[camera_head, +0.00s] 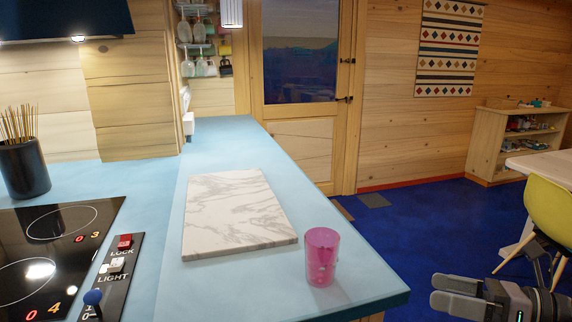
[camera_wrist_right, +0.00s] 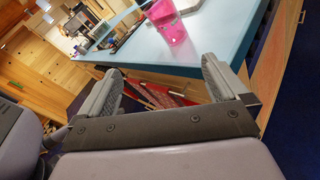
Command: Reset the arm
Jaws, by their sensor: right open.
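My right gripper (camera_head: 452,292) is at the lower right of the head view, off the right side of the blue counter and over the floor. It is open and empty. In the right wrist view its two fingers (camera_wrist_right: 165,88) stand wide apart, with the counter's edge beyond them. My left gripper is in neither view. A pink see-through cup (camera_head: 321,256) stands upright on the counter near its right front corner. It also shows in the right wrist view (camera_wrist_right: 174,32), beyond the fingers and apart from them.
The blue counter (camera_head: 232,149) carries a white marble board (camera_head: 232,213) left of the cup. A yellow chair (camera_head: 550,212) stands at the right. Blue floor (camera_head: 420,220) lies open between.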

